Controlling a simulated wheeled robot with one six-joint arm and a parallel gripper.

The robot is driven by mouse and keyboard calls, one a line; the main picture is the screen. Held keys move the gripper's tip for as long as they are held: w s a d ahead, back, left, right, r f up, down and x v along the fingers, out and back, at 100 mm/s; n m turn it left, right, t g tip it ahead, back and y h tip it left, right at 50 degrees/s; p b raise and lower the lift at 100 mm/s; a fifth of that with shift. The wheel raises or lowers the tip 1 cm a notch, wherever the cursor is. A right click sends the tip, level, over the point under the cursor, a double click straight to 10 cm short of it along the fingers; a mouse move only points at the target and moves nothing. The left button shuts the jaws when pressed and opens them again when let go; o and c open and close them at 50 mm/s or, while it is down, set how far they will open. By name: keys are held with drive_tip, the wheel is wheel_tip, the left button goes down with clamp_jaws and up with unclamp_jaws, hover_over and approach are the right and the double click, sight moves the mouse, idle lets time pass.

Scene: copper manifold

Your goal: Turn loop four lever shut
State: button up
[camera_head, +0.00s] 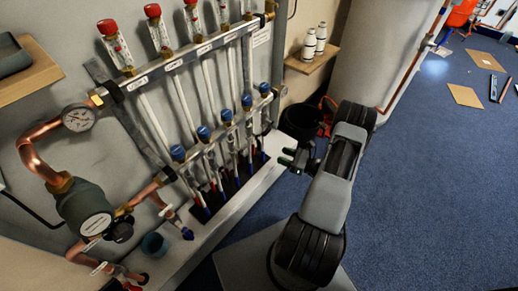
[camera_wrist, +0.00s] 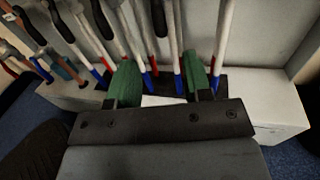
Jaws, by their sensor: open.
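A copper and steel manifold stands against the wall, with a row of blue-capped valves (camera_head: 227,116) along its lower bar. White loop pipes with red and blue sleeves (camera_wrist: 221,45) drop below it. Dark, long handles that look like levers (camera_wrist: 158,18) hang among the pipes at the top of the wrist view. The loop labels are too small to read, so I cannot tell which lever is loop four. My gripper (camera_head: 291,158) (camera_wrist: 160,82) is open, its two green fingers apart, low in front of the pipes at the right end of the manifold. Nothing is clearly held between the fingers.
Red-capped flow gauges (camera_head: 116,45) line the upper bar. A pressure gauge (camera_head: 78,118) and a pump (camera_head: 86,209) are at the left. A pale ledge (camera_head: 240,195) runs under the pipes. A black bucket (camera_head: 300,122) stands behind my gripper. Blue floor (camera_head: 440,190) is open at the right.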

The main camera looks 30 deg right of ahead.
sight(259, 147)
drive_tip(key=b+x, duration=0.2)
drive_tip(key=x, duration=0.9)
drive_tip(key=shift+w+a, duration=0.25)
drive_tip(key=shift+c, duration=0.2)
clamp_jaws()
